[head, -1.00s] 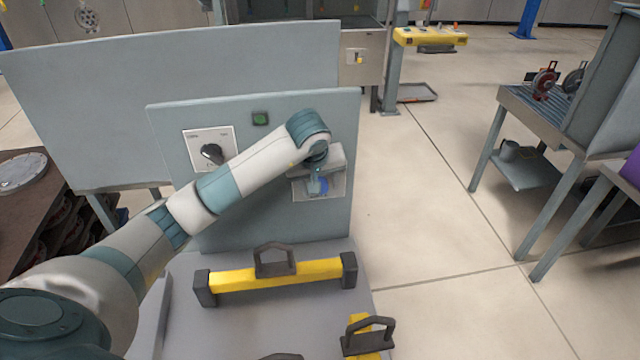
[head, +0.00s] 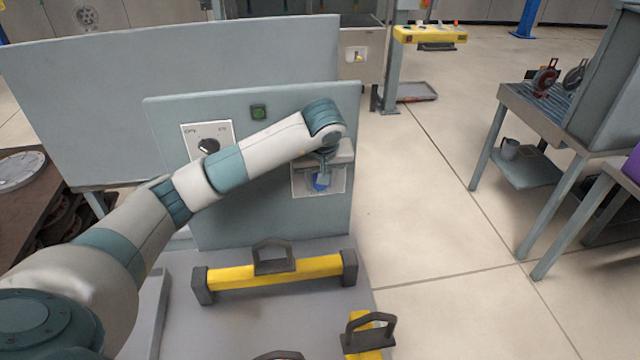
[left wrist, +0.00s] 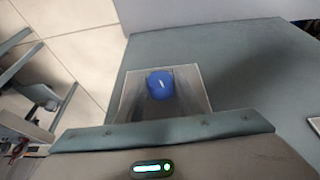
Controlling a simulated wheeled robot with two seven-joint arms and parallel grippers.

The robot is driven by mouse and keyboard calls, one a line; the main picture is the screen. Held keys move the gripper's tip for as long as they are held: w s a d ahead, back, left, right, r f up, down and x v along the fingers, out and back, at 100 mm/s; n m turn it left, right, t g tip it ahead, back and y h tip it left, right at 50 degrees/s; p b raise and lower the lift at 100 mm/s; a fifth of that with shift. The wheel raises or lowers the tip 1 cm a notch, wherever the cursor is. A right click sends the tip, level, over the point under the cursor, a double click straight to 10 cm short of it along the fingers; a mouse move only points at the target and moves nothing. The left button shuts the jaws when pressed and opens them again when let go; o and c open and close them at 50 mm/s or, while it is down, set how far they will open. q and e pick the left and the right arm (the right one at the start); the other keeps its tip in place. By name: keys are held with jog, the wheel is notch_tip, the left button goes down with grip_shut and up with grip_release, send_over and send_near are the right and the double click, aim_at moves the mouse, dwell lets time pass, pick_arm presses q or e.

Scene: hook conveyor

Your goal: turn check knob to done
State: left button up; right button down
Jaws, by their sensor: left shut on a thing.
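An upright grey-green panel (head: 270,215) carries two light plates. The right plate (head: 338,184) bears a blue knob (head: 319,182), partly hidden by my left gripper (head: 322,174). The knob also shows in the left wrist view (left wrist: 160,84), with a small white mark on its face. My left gripper is shut on the blue knob. The left plate (head: 222,132) bears a black knob (head: 208,146), partly covered by my left arm, with small labels too blurred to read. I cannot read any label by the blue knob. My right gripper is not in view.
A yellow bar with dark ends (head: 315,268) and a handle lies on the bench below the panel. A metal rack table (head: 530,112) stands at the right. The floor between is clear.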

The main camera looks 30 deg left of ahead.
pick_arm(q)
jog(key=shift+w+d+g+y+b, duration=0.1)
jog(key=shift+w+g+y+b, duration=0.05)
jog(key=shift+g+y+b, duration=0.45)
jog(key=shift+d+r+m+g+y, duration=0.15)
jog(key=shift+m+g+y, duration=0.2)
jog(key=shift+y, duration=0.35)
jog(key=g+y+p, duration=0.2)
jog(key=y, duration=0.1)
jog(key=shift+w+d+m, duration=0.2)
jog(key=shift+m, duration=0.15)
jog(key=shift+w+d+f+g+y+p, duration=0.1)
jog(key=shift+g+y+p, duration=0.1)
jog(key=shift+g+y, duration=0.25)
jog(key=shift+f+g+y+p, duration=0.1)
jog(key=shift+g+y+p, duration=0.1)
jog(key=shift+y, duration=0.35)
jog(key=shift+d+f+m+g+y, duration=0.1)
jog(key=shift+f+m+g+y, duration=0.15)
jog(key=shift+m+g+y, duration=0.45)
jog(key=shift+w+f+m+g+y+b, duration=0.15)
jog(key=shift+g+y+b, duration=0.15)
jog(key=shift+y, duration=0.55)
jog(key=shift+s+f+m+g+y+b, duration=0.15)
jog(key=shift+y+b, duration=0.25)
jog(key=shift+y, duration=0.45)
jog(key=o, duration=1.1)
jog(key=shift+c, duration=0.2)
